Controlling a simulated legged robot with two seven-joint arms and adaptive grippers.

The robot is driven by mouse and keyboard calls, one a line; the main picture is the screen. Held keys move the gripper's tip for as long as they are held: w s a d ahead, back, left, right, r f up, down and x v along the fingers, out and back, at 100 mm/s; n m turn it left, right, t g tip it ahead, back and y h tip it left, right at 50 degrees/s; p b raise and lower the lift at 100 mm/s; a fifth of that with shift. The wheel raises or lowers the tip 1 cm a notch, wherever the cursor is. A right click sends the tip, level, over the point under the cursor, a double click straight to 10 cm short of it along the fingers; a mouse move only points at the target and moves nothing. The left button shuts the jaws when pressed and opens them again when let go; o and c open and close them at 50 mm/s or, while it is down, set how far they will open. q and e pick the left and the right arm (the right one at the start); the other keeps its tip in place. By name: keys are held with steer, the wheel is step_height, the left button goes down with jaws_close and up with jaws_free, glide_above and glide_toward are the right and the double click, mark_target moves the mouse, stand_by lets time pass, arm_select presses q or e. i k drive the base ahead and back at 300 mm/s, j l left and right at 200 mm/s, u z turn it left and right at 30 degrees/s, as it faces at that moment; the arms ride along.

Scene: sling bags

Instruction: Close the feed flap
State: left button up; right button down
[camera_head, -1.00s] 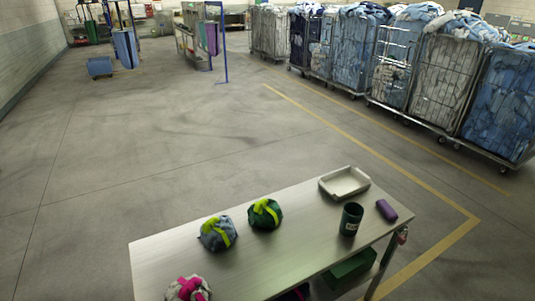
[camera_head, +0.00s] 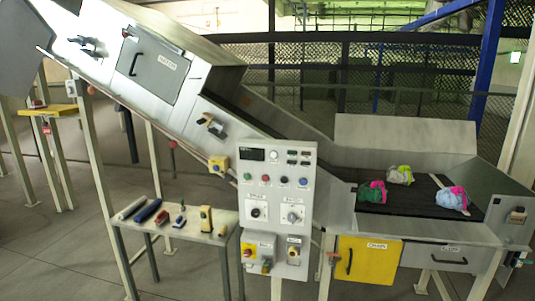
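A machine with an inclined conveyor stands before me. No part is readably labelled as the feed flap. A pale upright panel (camera_head: 405,134) stands along the back of the flat feed end, which may be the flap; I cannot tell. The dark belt (camera_head: 415,208) is open to view from above. Neither of my grippers is in view.
A control panel (camera_head: 277,186) with buttons and switches stands at the middle. A yellow door (camera_head: 368,258) and a grey front panel (camera_head: 440,256) sit below the belt. A small tool table (camera_head: 178,222) stands left. A grey hatch (camera_head: 153,68) on the incline looks shut.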

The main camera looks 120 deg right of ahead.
mark_target(442, 232)
steer(key=l+z, duration=0.1)
steer(key=z, duration=4.95)
steer(key=i+l, duration=0.05)
